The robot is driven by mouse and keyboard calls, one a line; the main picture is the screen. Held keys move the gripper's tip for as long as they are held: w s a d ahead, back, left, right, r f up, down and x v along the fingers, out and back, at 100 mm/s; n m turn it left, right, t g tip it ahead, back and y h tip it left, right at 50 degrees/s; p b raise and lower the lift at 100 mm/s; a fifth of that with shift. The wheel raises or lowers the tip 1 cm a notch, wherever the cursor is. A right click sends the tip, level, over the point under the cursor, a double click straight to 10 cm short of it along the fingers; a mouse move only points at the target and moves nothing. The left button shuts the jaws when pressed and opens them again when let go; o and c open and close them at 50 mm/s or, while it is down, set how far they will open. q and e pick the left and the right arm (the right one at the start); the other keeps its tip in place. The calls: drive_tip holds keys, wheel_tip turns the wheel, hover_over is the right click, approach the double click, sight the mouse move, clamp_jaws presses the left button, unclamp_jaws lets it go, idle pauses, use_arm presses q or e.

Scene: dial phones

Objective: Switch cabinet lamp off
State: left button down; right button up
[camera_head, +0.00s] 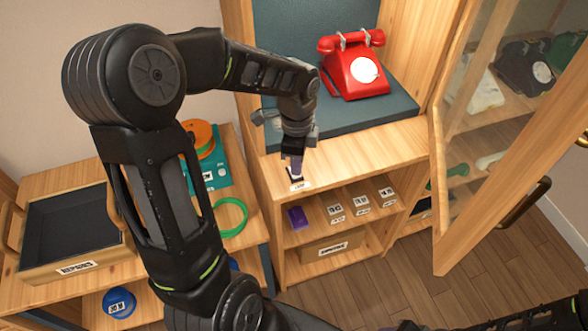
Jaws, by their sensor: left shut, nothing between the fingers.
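The wooden cabinet (365,150) stands in the middle, with a dark blue-grey mat on its top. My left gripper (293,168) points down at the front left edge of the cabinet top. It is shut and empty. Its tips are at or just above a small dark part, perhaps the lamp switch (294,179), which they partly cover. A small white label (301,187) lies just in front. I cannot tell whether the fingers touch the switch, or which way it is set. The lamp itself is not clearly visible. My right gripper is out of view.
A red dial phone (352,64) stands on the mat. A glass-fronted cabinet door (447,190) stands open at the right. Lower shelves hold a purple item (297,217) and labelled boxes (361,205). At left are a dark-lined wooden tray (75,268) and a green cable coil (244,218).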

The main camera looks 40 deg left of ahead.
use_arm(q)
drive_tip(key=shift+f+b, duration=0.3)
drive_tip(key=shift+f, duration=0.2)
wheel_tip(320, 180, up, 7)
drive_tip(key=p, duration=0.6)
idle(0.3)
idle(0.5)
